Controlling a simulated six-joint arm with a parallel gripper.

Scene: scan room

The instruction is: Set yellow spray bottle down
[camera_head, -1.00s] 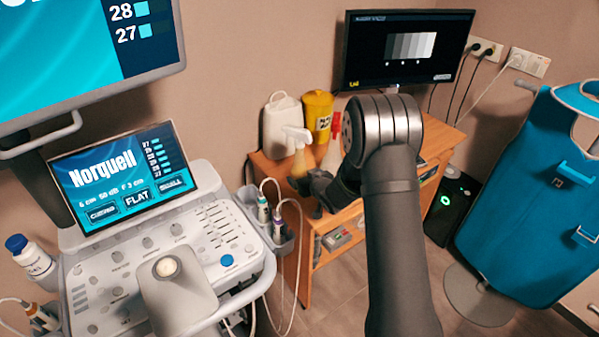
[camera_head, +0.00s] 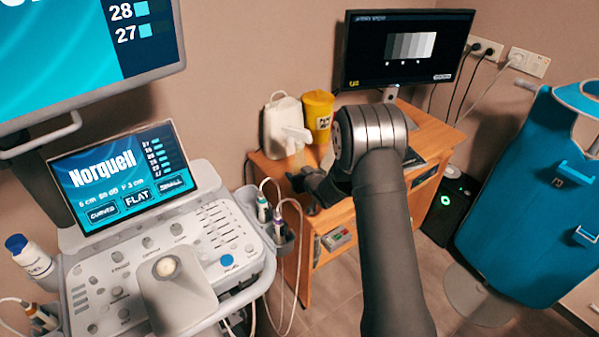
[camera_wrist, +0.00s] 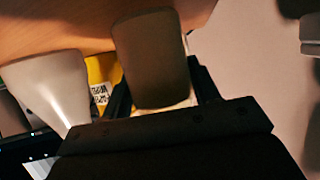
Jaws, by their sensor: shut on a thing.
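The yellow spray bottle (camera_head: 297,158), with its white spray head, is upright at the left end of the wooden desk, in front of a white jug. My gripper (camera_head: 303,177) is shut on it, partly hidden behind my arm. In the wrist view the bottle's shaded, brownish body (camera_wrist: 152,62) sits between my two dark fingers (camera_wrist: 160,90). Its base end lies close against the wooden surface in that picture. I cannot tell whether it touches the desk.
The desk (camera_head: 268,172) holds a white jug (camera_head: 282,122), a yellow bin (camera_head: 318,115) and a monitor (camera_head: 400,50). A white bottle (camera_wrist: 48,88) stands close beside the held one in the wrist view. The ultrasound console (camera_head: 150,250) is at left.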

